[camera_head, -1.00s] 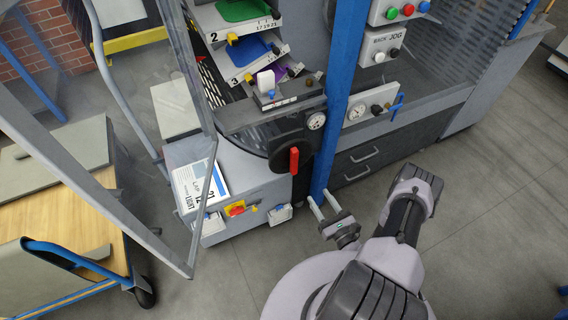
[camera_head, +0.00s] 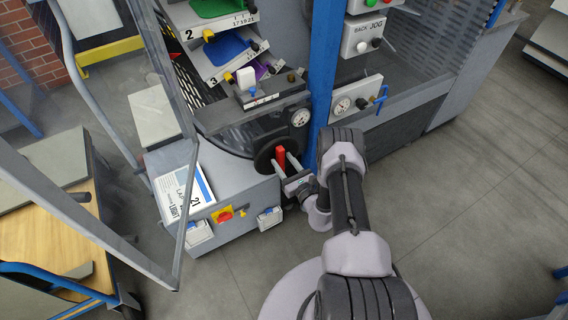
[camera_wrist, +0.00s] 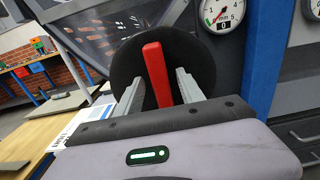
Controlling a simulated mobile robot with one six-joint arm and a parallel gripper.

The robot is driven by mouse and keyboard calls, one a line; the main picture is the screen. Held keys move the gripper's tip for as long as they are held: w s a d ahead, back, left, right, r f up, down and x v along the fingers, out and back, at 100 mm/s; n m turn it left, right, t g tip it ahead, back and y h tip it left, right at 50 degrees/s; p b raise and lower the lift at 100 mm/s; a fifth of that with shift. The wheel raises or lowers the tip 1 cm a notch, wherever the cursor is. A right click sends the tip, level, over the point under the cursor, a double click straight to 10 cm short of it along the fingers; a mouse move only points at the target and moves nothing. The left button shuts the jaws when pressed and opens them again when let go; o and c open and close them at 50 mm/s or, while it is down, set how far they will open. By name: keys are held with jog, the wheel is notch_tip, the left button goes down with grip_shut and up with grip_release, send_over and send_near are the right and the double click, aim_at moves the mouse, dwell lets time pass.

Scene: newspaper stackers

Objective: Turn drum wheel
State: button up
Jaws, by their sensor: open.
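The drum wheel is a black round disc (camera_head: 268,157) with a red handle (camera_head: 281,158) on the front of the grey machine. In the wrist view the wheel (camera_wrist: 198,62) is straight ahead, and its red handle (camera_wrist: 157,74) stands nearly upright, leaning slightly. My gripper (camera_head: 286,166) is open at the wheel. In the wrist view my gripper (camera_wrist: 160,88) has one finger on each side of the red handle, with gaps visible between the fingers and the handle. I cannot tell whether the fingertips touch the disc.
A blue post (camera_head: 322,75) stands just right of the wheel. A gauge (camera_head: 300,117) sits above it. A red-and-yellow switch (camera_head: 225,215) and a printed sheet (camera_head: 185,193) are on the lower left. A transparent guard door (camera_head: 120,190) stands open at left. The floor at right is clear.

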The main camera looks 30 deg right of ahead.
grip_shut()
jog(key=shift+f, duration=0.1)
dwell(1.2)
